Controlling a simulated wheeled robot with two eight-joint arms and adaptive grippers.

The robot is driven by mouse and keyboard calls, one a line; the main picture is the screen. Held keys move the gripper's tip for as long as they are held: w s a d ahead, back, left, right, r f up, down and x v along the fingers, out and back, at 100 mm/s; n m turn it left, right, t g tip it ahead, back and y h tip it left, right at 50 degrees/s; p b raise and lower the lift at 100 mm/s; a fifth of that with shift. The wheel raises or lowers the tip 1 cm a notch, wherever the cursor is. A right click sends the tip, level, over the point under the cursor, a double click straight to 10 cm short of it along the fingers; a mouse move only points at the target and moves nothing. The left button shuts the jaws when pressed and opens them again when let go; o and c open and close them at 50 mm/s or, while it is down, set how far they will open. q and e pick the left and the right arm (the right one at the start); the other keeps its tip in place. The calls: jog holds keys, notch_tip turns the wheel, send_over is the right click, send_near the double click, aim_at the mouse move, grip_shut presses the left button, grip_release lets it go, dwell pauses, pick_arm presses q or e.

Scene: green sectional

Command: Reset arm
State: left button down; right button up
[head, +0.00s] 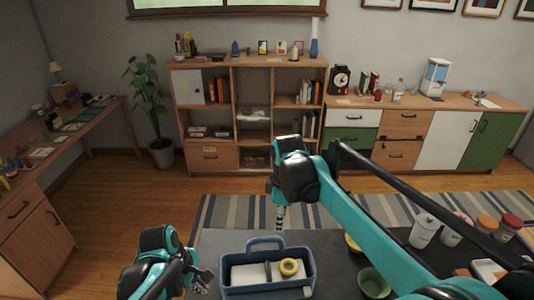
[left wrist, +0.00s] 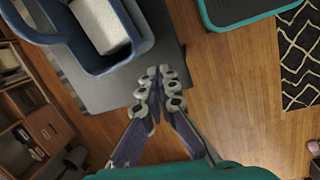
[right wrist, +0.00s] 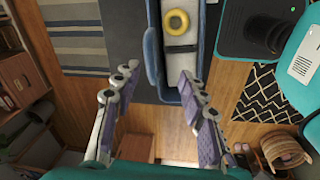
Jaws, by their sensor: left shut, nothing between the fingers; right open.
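My left gripper (head: 200,281) is low at the left of the head view, left of the blue caddy. Its fingers meet, empty, in the left wrist view (left wrist: 160,88). My right gripper (head: 281,215) points down above the far side of the table, behind the caddy. In the right wrist view its fingers (right wrist: 160,88) are spread with nothing between them. My right arm crosses the right half of the head view.
The blue caddy (head: 240,290) stands on the dark table (head: 338,262), holding a yellow ring (head: 289,267) and a pale block. A green bowl (head: 374,283) and several jars, including a white one (head: 424,230), are at the right. Shelves (head: 250,75) stand beyond the striped rug.

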pick_arm(q)
jog(key=s+r+m+t+y, duration=0.2)
jog(key=s+r+m+t, duration=0.3)
jog(key=m, duration=1)
notch_tip(320, 180, up, 2)
jog(key=shift+s+d+r+m+t, duration=0.25)
jog(key=shift+s+m+t, duration=0.15)
jog(key=shift+s, duration=0.35)
pick_arm(e)
jog(key=s+d+f+m+t, duration=0.2)
jog(key=s+d+m+t, duration=0.1)
jog(key=s+d+m, duration=0.4)
jog(key=s+d+f+m+t, duration=0.2)
jog(key=s+d+m, duration=0.5)
jog(key=s, duration=0.6)
jog(key=shift+s+f+m+t, duration=0.4)
jog(key=shift+f+m, duration=0.25)
jog(key=shift+m, duration=0.25)
